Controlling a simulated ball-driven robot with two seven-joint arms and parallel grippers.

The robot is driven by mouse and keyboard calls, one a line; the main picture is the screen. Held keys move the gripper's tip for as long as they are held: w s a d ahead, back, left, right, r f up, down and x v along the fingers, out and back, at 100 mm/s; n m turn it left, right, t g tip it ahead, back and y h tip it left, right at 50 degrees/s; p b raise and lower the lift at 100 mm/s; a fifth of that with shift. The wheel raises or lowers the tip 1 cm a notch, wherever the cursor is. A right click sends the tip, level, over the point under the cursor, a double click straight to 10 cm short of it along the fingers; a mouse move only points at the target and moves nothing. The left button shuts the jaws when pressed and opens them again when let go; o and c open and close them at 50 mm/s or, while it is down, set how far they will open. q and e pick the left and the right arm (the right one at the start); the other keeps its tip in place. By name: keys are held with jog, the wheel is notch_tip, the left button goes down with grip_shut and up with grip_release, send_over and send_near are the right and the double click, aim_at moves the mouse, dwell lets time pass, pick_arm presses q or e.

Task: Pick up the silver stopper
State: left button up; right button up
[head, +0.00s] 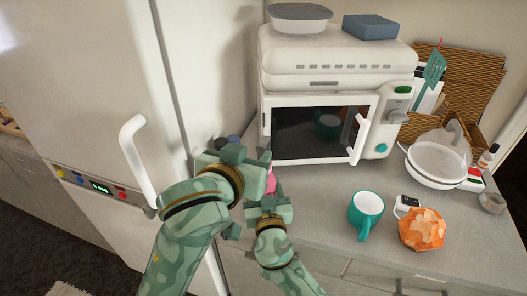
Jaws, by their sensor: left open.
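I cannot make out the silver stopper for certain. My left gripper (245,168) is open over the left end of the counter, near the fridge. My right gripper (268,207) is close in front of it, over the counter's front edge; its fingers are too unclear to judge. A pink thing (270,183) shows between the grippers, mostly hidden.
A white microwave (330,84) stands at the back. A teal mug (367,206), an orange faceted object (422,229), a white bowl (437,167) and a small jar (491,203) are on the counter (325,195). The fridge (95,110) bounds the left side.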

aim_at(266, 142)
pick_arm(q)
jog(key=x, duration=0.5)
jog(key=shift+w+f, duration=0.15)
jog(key=shift+w, duration=0.05)
jog(key=x, duration=0.5)
jog(key=shift+d+f, duration=0.15)
jog(key=shift+f, duration=0.1)
grip_shut()
